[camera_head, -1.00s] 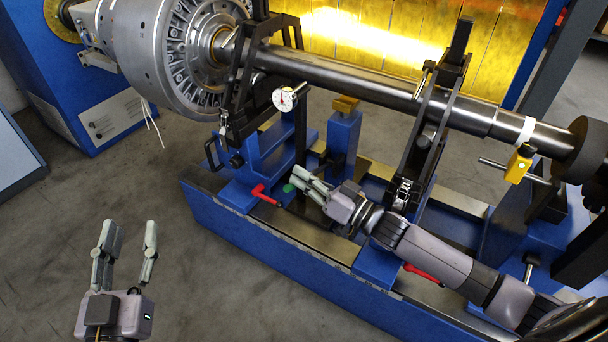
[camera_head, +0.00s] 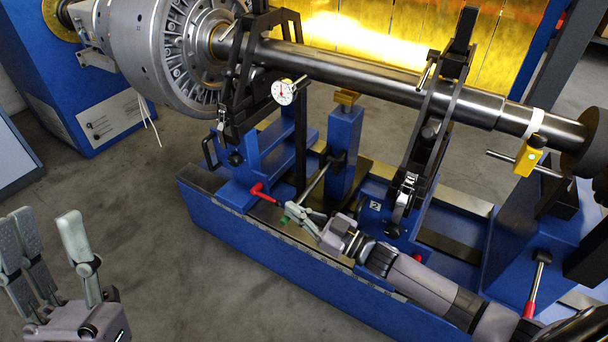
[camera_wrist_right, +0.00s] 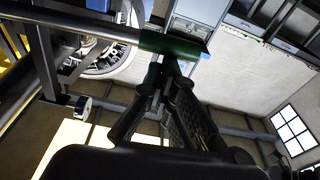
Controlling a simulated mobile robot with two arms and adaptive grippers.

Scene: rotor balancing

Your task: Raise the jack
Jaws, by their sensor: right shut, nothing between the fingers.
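The jack (camera_head: 344,150) is a blue post with a brass-coloured head (camera_head: 346,97), standing on the machine bed under the long steel shaft (camera_head: 400,84). A thin metal lever (camera_head: 314,184) slants from its side down towards the front, ending in a green grip (camera_head: 284,220). My right gripper (camera_head: 297,214) is shut and empty, its fingertips close to the green grip. In the right wrist view the green grip (camera_wrist_right: 170,44) lies across the fingertips; I cannot tell whether they touch. My left gripper (camera_head: 45,225) is open and empty above the floor at lower left.
Black supports (camera_head: 430,130) span the shaft, with a dial gauge (camera_head: 284,92) at one. A red-handled lever (camera_head: 262,190) is left of the green grip. Another red handle (camera_head: 530,308) is at right. Bare floor (camera_head: 170,230) lies in front of the blue bed.

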